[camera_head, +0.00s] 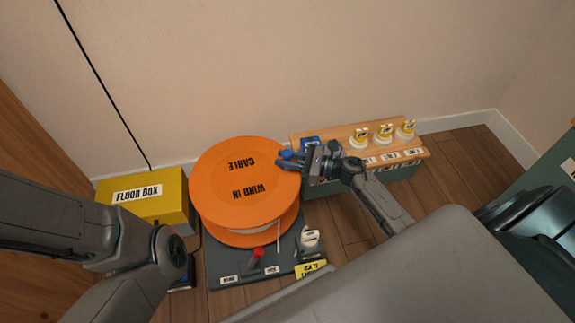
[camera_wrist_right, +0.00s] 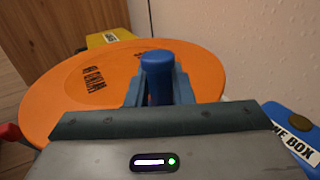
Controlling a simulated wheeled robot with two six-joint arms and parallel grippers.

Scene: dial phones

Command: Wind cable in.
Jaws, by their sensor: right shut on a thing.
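A large orange cable reel (camera_head: 218,190) stands on a dark base plate (camera_head: 222,267), with the words "CABLE" and "WIND IN" on its top disc. A blue handle (camera_wrist_right: 157,78) sticks up near the reel's rim in the right wrist view. My right gripper (camera_head: 292,158) is shut on this handle at the right side of the reel in the head view. The reel disc (camera_wrist_right: 115,80) fills much of the right wrist view behind the fingers. My left arm comes in from the left, but its gripper is not visible.
A yellow floor box (camera_head: 140,197) stands left of the reel, with a black cable running up the wall from it. A red lever (camera_head: 258,253) sits at the base's front. A wooden-topped bench (camera_head: 345,135) with several labelled white pieces stands to the right.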

